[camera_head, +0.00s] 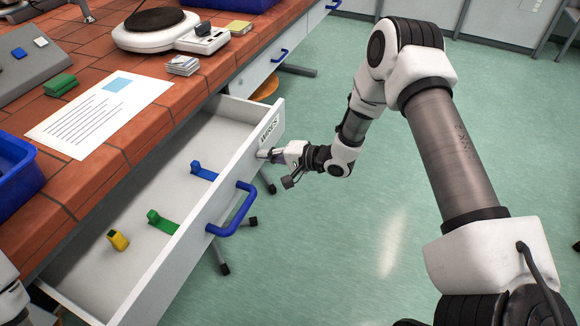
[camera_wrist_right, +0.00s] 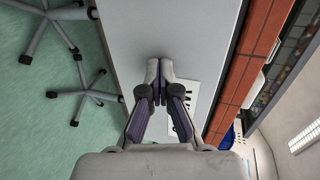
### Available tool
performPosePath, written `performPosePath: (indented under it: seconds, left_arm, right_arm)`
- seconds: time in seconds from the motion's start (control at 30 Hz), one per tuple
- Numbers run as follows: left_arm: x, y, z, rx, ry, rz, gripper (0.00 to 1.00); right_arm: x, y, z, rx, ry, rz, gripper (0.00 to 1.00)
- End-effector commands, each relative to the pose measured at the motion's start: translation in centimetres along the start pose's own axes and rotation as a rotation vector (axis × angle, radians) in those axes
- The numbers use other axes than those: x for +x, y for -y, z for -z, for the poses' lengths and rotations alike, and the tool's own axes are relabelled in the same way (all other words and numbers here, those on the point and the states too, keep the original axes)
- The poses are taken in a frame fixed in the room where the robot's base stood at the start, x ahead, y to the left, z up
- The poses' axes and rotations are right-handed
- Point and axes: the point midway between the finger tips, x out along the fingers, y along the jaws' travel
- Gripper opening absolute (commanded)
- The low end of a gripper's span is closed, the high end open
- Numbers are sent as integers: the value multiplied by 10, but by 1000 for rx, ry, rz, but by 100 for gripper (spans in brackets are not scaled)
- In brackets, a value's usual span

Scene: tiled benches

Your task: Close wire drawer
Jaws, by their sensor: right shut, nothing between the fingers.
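The wire drawer (camera_head: 150,225) stands pulled out from under the tiled bench. Its front panel carries a label reading WIRES (camera_head: 268,131) and a blue handle (camera_head: 240,212). Inside lie a blue piece (camera_head: 204,172), a green piece (camera_head: 163,222) and a yellow piece (camera_head: 118,240). My right gripper (camera_head: 264,154) is shut and empty at the outer face of the drawer front, just below the label. In the right wrist view, its closed fingertips (camera_wrist_right: 165,62) are against or very near the pale panel (camera_wrist_right: 150,25). The left gripper is not in view.
The tiled bench top (camera_head: 100,195) holds a paper sheet (camera_head: 98,113), a blue bin (camera_head: 12,165) and a round hotplate-like device (camera_head: 165,30). Stool legs (camera_head: 223,268) stand on the floor below the drawer front. The green floor (camera_head: 330,240) to the right is open.

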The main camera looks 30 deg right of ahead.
Motion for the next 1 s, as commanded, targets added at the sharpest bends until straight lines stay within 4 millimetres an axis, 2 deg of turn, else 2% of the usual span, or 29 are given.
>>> performPosePath:
  seconds: [0.03,0.3,0.6,0.8,0.93,1.0]
  left_arm:
    - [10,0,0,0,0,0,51]
    - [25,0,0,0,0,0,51]
    - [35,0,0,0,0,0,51]
    - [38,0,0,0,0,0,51]
    - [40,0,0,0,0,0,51]
    - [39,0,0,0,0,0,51]
  right_arm:
    - [15,0,-1,-8,4,0,0]
    - [87,25,-1,-6,3,1,0]
    - [155,47,-1,-4,1,0,0]
    - [183,56,0,-1,0,0,0]
    - [192,60,0,-1,0,0,0]
    - [191,60,0,0,0,-1,0]
